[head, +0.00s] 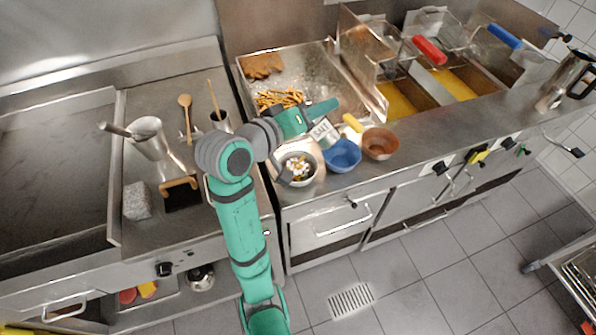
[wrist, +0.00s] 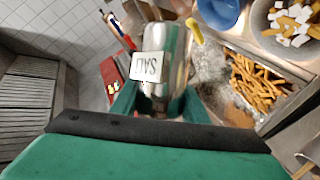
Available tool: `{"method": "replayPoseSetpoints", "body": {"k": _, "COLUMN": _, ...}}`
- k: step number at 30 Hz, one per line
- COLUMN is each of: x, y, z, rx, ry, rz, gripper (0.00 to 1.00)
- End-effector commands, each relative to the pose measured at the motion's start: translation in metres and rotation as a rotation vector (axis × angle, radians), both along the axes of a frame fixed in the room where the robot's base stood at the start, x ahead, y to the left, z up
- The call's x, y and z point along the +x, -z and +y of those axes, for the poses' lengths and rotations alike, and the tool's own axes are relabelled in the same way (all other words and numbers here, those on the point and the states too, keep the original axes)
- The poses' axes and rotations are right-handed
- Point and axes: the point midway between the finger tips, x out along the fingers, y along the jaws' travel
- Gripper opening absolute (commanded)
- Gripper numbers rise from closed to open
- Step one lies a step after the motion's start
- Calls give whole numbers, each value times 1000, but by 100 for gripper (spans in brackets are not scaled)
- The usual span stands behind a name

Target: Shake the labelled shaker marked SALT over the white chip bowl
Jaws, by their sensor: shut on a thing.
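My gripper (head: 318,114) is shut on the metal shaker (wrist: 162,45), with a green finger on either side. The shaker's pale label (head: 322,132) reads SALT; in the wrist view the label (wrist: 144,67) appears upside down. The shaker is held above the counter, near the blue bowl and up and right of the white chip bowl (head: 300,185) in the head view. That bowl holds chips and white cubes. It also shows at the top right of the wrist view (wrist: 262,37). I cannot tell the shaker's exact tilt or see any salt falling.
A blue bowl (head: 342,157) and a brown bowl (head: 381,144) stand right of the chip bowl. Behind is a metal tray with fries (head: 280,98) and a brown glove (head: 262,65). Fryers with oil (head: 397,104) lie to the right. A spoon (head: 186,112) and metal jug (head: 150,140) are left.

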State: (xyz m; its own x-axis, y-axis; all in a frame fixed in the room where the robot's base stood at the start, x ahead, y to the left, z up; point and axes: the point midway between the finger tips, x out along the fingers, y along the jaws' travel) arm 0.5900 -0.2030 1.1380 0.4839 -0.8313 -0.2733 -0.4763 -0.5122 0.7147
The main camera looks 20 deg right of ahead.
Motion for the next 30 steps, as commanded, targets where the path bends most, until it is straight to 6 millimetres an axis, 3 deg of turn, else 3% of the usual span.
{"method": "replayPoseSetpoints", "body": {"k": 5, "x": 3, "y": -6, "z": 4, "rx": 81, "ry": -2, "rz": -81, "gripper": 15}}
{"method": "replayPoseSetpoints", "body": {"k": 18, "x": 21, "y": -27, "z": 22, "rx": 551, "ry": 0, "rz": -522, "gripper": 15}}
{"method": "replayPoseSetpoints", "body": {"k": 30, "x": 22, "y": -28, "z": 22, "rx": 578, "ry": 1, "rz": -549, "gripper": 15}}
